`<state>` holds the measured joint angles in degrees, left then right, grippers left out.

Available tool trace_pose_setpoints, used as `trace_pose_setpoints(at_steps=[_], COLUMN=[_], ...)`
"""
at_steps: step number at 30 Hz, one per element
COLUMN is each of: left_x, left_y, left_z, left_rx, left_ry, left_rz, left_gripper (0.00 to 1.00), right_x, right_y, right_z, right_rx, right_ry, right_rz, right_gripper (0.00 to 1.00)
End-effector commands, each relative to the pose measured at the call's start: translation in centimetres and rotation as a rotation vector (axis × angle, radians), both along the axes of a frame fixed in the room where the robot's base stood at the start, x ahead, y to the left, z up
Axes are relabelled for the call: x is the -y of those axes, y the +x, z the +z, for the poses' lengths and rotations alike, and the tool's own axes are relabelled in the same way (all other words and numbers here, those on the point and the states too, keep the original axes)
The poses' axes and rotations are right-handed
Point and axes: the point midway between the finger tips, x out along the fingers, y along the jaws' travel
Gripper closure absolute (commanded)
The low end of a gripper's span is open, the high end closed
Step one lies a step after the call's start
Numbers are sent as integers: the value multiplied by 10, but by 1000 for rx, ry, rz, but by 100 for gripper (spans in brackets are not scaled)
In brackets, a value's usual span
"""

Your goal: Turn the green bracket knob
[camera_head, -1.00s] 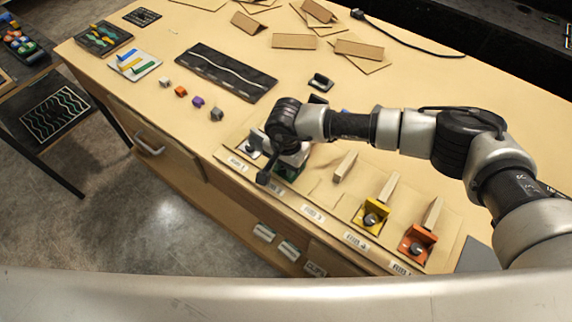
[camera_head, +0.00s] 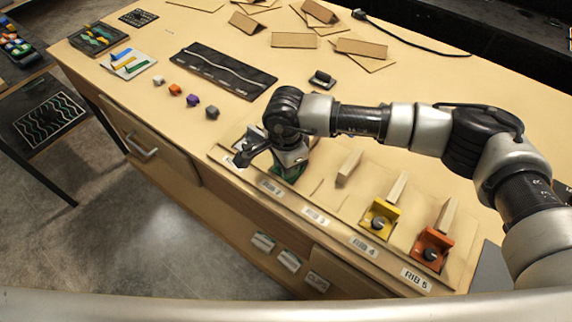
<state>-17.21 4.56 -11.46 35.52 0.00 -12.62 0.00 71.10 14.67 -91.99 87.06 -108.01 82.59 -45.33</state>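The green bracket (camera_head: 291,175) stands on the ribbed panel near the table's front edge. Only part of its green surface shows, because my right gripper (camera_head: 290,158) is over it. Its knob is hidden behind the gripper and wrist. My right arm comes in from the right and bends down at the wrist to the bracket. The fingertips are too hidden to tell whether they are open, shut or touching the knob. My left gripper is not in view.
A yellow bracket (camera_head: 381,218) and an orange bracket (camera_head: 432,250), each with a dark knob, stand to the right on the panel. Small coloured cubes (camera_head: 193,100) and a black board (camera_head: 222,72) lie to the left. Cardboard pieces (camera_head: 296,41) lie at the back.

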Motion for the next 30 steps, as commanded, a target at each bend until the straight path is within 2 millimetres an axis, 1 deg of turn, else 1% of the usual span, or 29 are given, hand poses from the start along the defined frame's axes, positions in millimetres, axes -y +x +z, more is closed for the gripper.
trace_pose_setpoints(at_steps=[10,11,15,30], left_x=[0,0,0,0], left_y=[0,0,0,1], left_z=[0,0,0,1], left_rx=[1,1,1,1], left_ry=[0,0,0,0], left_rz=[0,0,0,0], left_gripper=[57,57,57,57], right_x=[-1,-1,-1,0], right_y=[1,1,1,1], right_z=[2,2,2,1], right_rx=[3,3,2,1], right_ry=[3,3,2,0], right_rz=[-2,-2,-1,2], right_gripper=[98,70,48,47])
